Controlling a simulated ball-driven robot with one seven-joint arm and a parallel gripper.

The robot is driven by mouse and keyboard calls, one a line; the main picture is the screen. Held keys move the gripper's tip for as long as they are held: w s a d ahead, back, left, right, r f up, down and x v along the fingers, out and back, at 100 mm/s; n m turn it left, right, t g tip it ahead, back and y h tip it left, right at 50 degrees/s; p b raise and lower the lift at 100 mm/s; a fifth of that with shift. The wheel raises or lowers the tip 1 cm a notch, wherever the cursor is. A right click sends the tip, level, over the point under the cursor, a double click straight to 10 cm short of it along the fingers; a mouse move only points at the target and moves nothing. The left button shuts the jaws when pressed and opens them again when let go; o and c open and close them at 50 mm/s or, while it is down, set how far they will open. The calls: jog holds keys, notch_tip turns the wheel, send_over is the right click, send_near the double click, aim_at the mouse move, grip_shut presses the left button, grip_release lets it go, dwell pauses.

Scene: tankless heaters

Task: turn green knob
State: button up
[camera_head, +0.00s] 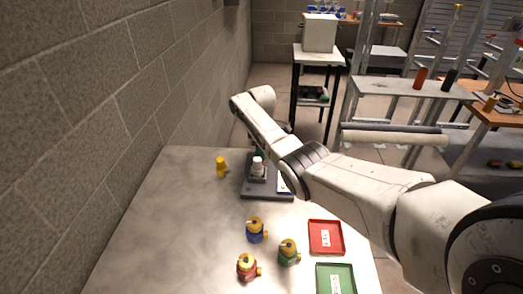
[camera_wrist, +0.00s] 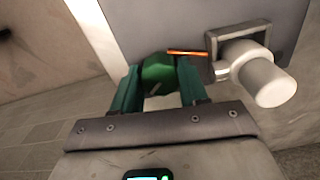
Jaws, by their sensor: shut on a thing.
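The green knob (camera_wrist: 158,74) sits on a grey panel in the wrist view. My gripper (camera_wrist: 160,82) has its two dark green fingers on either side of the knob and is shut on it. To the right of it, a white cylinder (camera_wrist: 268,80) sticks out of a square grey mount. An orange strip (camera_wrist: 187,53) runs between the knob and the mount. In the head view a grey device (camera_head: 264,190) with a white cylinder (camera_head: 257,166) stands on the table. My arm hides the knob there, and my gripper is mostly hidden.
A yellow piece (camera_head: 221,167) stands left of the device. Several small valve-like pieces, blue (camera_head: 256,232), green (camera_head: 289,253) and red (camera_head: 246,268), stand in front. A red tray (camera_head: 326,238) and a green tray (camera_head: 336,279) lie at right. A brick wall (camera_head: 120,110) bounds the left.

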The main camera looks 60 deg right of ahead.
jog(key=shift+r+m, duration=0.1)
jog(key=shift+m, duration=1.4)
jog(key=o, duration=1.1)
jog(key=shift+c, duration=0.2)
notch_tip(320, 180, up, 11)
jog(key=b, duration=0.1)
